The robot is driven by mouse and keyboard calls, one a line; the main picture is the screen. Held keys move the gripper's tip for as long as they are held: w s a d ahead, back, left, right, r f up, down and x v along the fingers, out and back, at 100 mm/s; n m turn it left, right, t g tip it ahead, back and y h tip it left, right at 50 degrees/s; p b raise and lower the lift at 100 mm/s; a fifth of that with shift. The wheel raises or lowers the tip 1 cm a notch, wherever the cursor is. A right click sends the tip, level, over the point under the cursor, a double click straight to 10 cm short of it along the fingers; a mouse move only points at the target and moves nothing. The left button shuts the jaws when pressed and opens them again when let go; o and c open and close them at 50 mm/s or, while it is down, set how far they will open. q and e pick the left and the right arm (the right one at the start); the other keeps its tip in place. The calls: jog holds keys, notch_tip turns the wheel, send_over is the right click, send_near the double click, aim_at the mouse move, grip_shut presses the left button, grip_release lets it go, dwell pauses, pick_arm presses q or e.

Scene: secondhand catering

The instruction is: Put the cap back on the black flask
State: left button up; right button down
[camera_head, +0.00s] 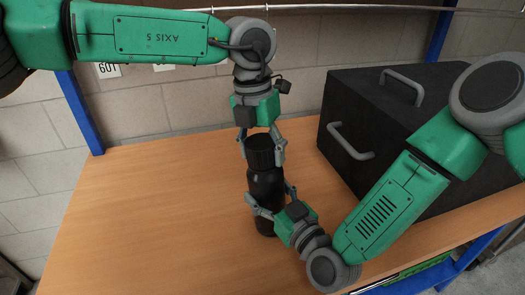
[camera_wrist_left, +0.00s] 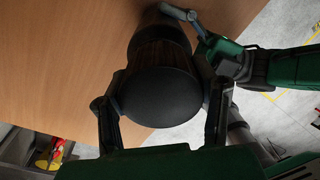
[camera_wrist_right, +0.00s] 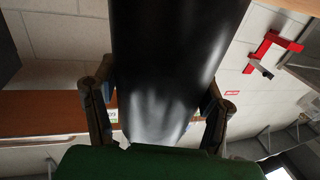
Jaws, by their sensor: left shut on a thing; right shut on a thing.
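The black flask (camera_head: 265,187) stands upright on the wooden table. Its ribbed black cap (camera_head: 259,150) is at the top of the flask, in line with it; I cannot tell whether it is fully seated. My left gripper (camera_head: 261,152) comes down from above and is shut on the cap, one finger on each side. The cap's round flat top fills the middle of the left wrist view (camera_wrist_left: 160,97). My right gripper (camera_head: 270,200) is shut around the flask's body from the lower right. The glossy body also shows between its fingers in the right wrist view (camera_wrist_right: 170,60).
A large black case (camera_head: 345,115) with grey handles stands on the table to the right of the flask, behind my right arm. The wooden table top (camera_head: 150,215) is bare to the left. A block wall and blue posts (camera_head: 80,115) are behind the table.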

pick_arm(q)
jog(key=m, duration=0.4)
jog(key=shift+w+m, duration=0.1)
jog(key=shift+m, duration=0.2)
jog(key=m, duration=0.4)
jog(key=shift+m, duration=0.3)
jog(key=m, duration=0.4)
jog(key=shift+m, duration=0.3)
jog(key=m, duration=0.4)
jog(key=shift+w+m, duration=0.1)
jog(key=shift+m, duration=0.2)
jog(key=o, duration=1.4)
jog(key=shift+c, duration=0.2)
jog(key=shift+r, duration=0.1)
jog(key=r, duration=0.7)
jog(key=a+r, duration=0.1)
jog(key=r, duration=0.3)
jog(key=shift+w+r, duration=0.2)
jog(key=shift+r, duration=0.1)
